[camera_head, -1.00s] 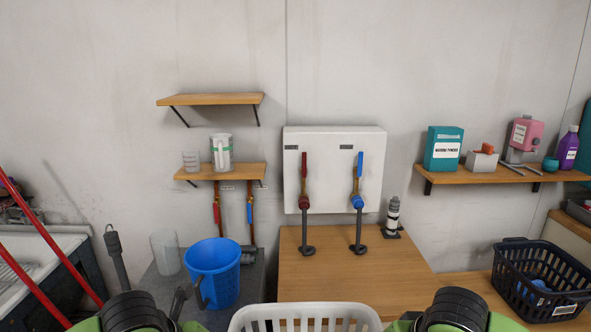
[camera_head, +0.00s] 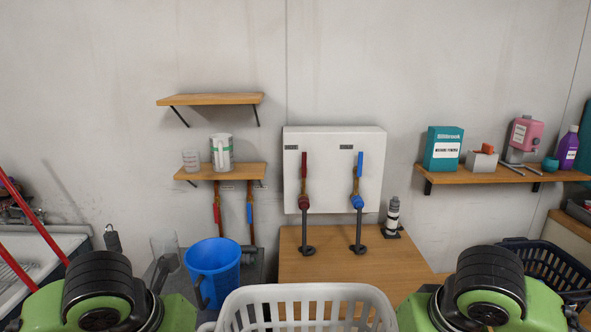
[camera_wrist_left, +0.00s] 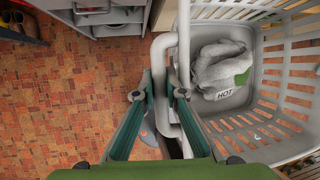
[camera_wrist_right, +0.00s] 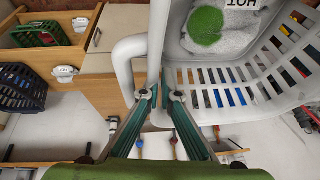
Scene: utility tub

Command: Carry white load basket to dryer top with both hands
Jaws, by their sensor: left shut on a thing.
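The white load basket (camera_head: 310,292) is at the bottom middle of the head view, with only its slatted upper part in frame. It holds a grey-white cloth bundle (camera_wrist_left: 222,65) with a green patch and a tag reading HOT. My left gripper (camera_wrist_left: 160,92) is shut on the basket's tubular handle (camera_wrist_left: 162,50). I cannot tell which surface is the dryer top.
A wooden top (camera_head: 335,268) lies ahead below the white wall box (camera_head: 335,170) with red and blue valves. A blue bucket (camera_head: 213,268) and clear beaker (camera_head: 165,250) stand left of it. A black basket (camera_head: 555,268) is at right. Shelves hold bottles and boxes.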

